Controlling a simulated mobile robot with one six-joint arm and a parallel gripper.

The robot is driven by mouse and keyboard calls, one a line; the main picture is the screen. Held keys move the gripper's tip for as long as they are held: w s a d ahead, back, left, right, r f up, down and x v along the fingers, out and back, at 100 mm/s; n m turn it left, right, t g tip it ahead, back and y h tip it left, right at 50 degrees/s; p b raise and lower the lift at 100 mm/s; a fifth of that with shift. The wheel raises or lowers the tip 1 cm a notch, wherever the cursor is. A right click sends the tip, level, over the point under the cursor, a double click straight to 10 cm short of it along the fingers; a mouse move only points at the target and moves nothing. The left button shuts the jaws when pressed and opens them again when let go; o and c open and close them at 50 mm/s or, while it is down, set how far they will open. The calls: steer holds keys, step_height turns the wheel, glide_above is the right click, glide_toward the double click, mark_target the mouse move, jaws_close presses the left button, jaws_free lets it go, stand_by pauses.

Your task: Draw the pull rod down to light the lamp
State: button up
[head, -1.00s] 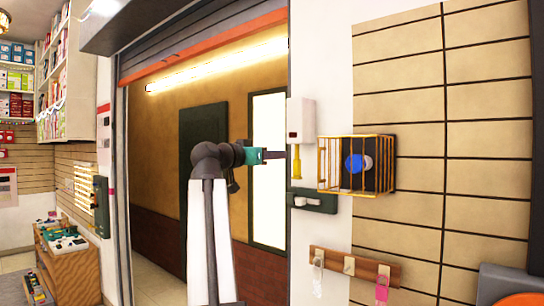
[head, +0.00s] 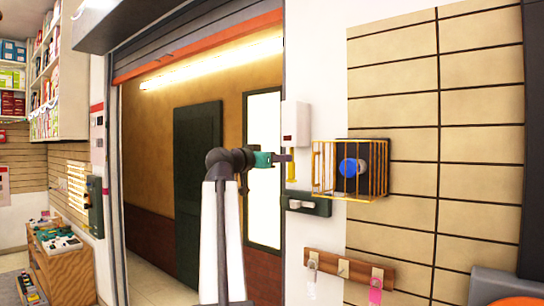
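A white wall box (head: 295,122) is mounted right of the doorway, with a yellow pull rod (head: 292,172) hanging from its underside. My gripper (head: 284,158) reaches rightward from its teal wrist, and its tip overlaps the upper part of the rod in this view. I cannot tell if it touches the rod or is in front of it. The fingers are too small to show whether they are open or shut. A long tube lamp (head: 215,62) above the corridor behind the doorway glows bright.
An orange wire cage (head: 320,172) around a blue knob (head: 348,168) juts from the wall just right of the rod. A dark green wall plate (head: 312,205) sits below the box. A wooden hook rack (head: 348,268) hangs lower. The doorway lies behind my arm.

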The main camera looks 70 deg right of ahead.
mark_target(290, 163)
steer(key=p+x, duration=0.2)
steer(key=x, duration=0.5)
steer(key=shift+s+d+p, duration=0.1)
steer(key=shift+d+p, duration=0.25)
jaws_close()
steer(key=shift+f+b, duration=0.8)
steer(key=shift+f, duration=0.1)
steer(key=shift+r, duration=0.85)
steer(key=o, duration=0.6)
jaws_free()
steer(key=shift+o, duration=0.2)
